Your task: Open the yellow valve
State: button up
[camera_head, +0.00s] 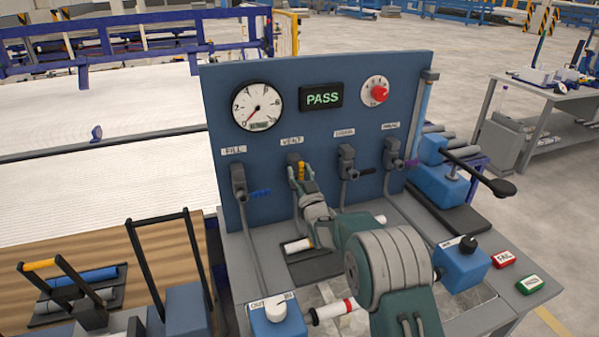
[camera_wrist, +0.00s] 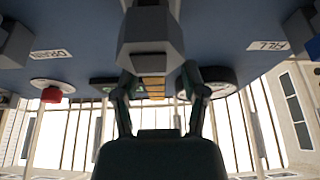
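The yellow valve handle (camera_head: 301,171) is on the valve labelled VENT, second from the left on the blue panel. It points roughly downward. My gripper (camera_head: 301,180) is in front of this valve, with its fingers on either side of the handle. In the wrist view the handle (camera_wrist: 152,88) shows as a yellow strip below the grey valve body (camera_wrist: 152,38). My gripper (camera_wrist: 158,86) is open there, with visible gaps between the handle and both fingers. The gripper's palm hides the lower end of the handle.
A blue-handled FILL valve (camera_head: 240,184) is to the left. A black-handled valve (camera_head: 348,163) and a purple-handled valve (camera_head: 394,156) are to the right. A gauge (camera_head: 257,106), a PASS display (camera_head: 321,97) and a red knob (camera_head: 376,91) are above. A blue box (camera_head: 463,264) stands front right.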

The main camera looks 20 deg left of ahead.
jog(key=shift+d+r, duration=0.1)
jog(key=shift+s+d, duration=0.15)
jog(key=v, duration=1.1)
jog(key=shift+s+f, duration=0.2)
jog(key=shift+f, duration=0.15)
